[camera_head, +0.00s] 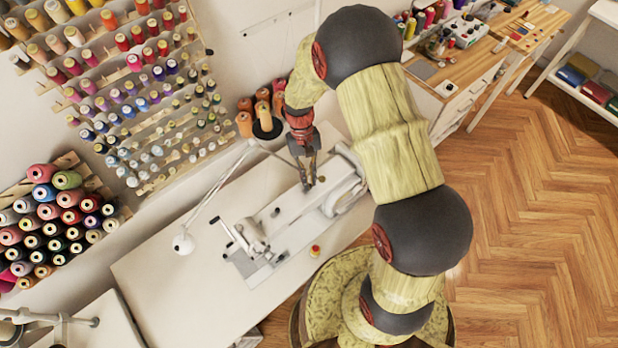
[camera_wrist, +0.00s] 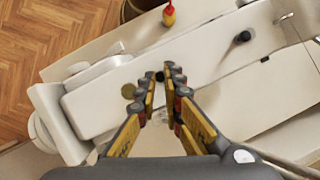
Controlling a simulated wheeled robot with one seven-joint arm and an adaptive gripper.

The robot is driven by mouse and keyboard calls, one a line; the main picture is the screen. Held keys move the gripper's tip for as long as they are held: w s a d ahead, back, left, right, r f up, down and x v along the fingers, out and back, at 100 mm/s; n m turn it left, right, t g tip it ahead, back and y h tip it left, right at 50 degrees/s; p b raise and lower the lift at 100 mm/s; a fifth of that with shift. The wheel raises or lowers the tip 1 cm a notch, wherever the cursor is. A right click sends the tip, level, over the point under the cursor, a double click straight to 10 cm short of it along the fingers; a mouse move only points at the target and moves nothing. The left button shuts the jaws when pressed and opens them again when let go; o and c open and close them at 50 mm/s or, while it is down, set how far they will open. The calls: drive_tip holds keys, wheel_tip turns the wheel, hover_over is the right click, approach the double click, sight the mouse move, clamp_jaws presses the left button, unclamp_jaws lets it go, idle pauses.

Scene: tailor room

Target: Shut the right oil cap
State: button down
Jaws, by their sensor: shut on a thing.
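The white sewing machine (camera_head: 262,240) lies along the table, and its body also fills the middle of the wrist view (camera_wrist: 110,98). My gripper (camera_head: 308,184) reaches down over its right part; in the wrist view my gripper (camera_wrist: 161,80) has its fingertips on either side of a small dark oil cap (camera_wrist: 160,76). By its place in the head view this is the right cap. The fingers partly hide its seat, and its hinge cannot be made out. A second dark cap (camera_wrist: 243,37) stands apart on the machine, seen also in the head view (camera_head: 276,212).
A small red-and-yellow bottle (camera_head: 315,251) stands on the table (camera_head: 180,285) near its front edge. A lamp arm (camera_head: 215,190) reaches over the table on the left. Orange thread cones (camera_head: 245,124) stand behind my gripper. The table's left part is clear.

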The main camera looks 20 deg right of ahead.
drive_tip(key=shift+s+f, duration=0.1)
drive_tip(key=shift+s, duration=0.05)
drive_tip(key=c, duration=1.9)
unclamp_jaws()
drive_tip(key=v, duration=1.2)
drive_tip(key=shift+w, duration=0.2)
